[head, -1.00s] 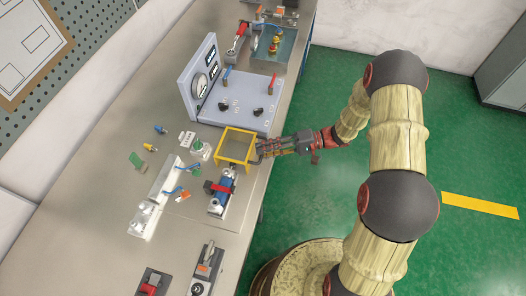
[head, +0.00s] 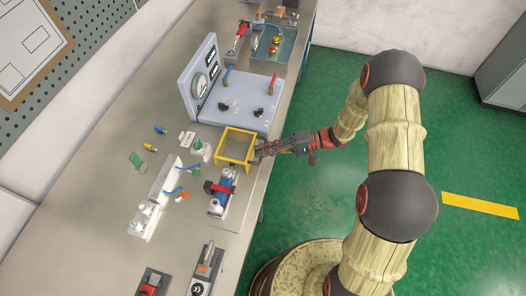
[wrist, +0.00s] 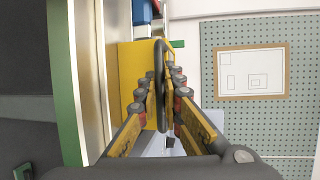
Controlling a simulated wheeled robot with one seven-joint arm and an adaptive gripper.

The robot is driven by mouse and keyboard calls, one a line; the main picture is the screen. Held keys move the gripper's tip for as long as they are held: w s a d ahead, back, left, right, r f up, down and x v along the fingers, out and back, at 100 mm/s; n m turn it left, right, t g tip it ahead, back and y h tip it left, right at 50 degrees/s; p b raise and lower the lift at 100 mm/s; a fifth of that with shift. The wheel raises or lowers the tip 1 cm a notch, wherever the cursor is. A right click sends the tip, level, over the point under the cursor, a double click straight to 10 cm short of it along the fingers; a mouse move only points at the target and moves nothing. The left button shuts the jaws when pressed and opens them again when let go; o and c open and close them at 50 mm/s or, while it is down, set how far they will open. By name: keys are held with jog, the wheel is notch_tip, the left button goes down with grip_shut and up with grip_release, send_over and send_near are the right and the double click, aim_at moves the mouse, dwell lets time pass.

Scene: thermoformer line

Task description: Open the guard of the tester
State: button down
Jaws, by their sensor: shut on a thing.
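The guard is a yellow frame with a see-through panel (head: 236,147). It stands at the front edge of the bench, by the grey tester unit with a gauge (head: 238,103). My gripper (head: 262,151) is at the guard's right side. In the wrist view, my gripper (wrist: 160,98) has its fingers on either side of a dark upright bar handle (wrist: 159,72) on the guard's yellow face (wrist: 132,72), and is shut on it. The exact finger contact is partly hidden by the fingers.
A blue clamped part (head: 222,187) with a red piece sits just below the guard in the head view. Small loose parts and a white rail (head: 152,205) lie to the left. The green floor right of the bench is clear around my arm.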

dwell(0.7)
jog(key=shift+r+h+p, duration=0.4)
jog(key=shift+r+p, duration=0.35)
jog(key=shift+r, duration=0.05)
jog(key=w+a+r+m+g+h+p, duration=0.25)
jog(key=a+r+h+p, duration=0.8)
jog(key=p, duration=0.75)
jog(key=w+a+r+m+h+p, duration=0.1)
jog(key=w+a+r+h, duration=0.1)
jog(key=a, duration=0.3)
jog(key=shift+w+a+r+g+h, duration=0.2)
jog(key=shift+w+r+g+h, duration=0.2)
jog(key=shift+w+r, duration=0.25)
jog(key=shift+r, duration=0.1)
jog(key=c, duration=2)
grip_release()
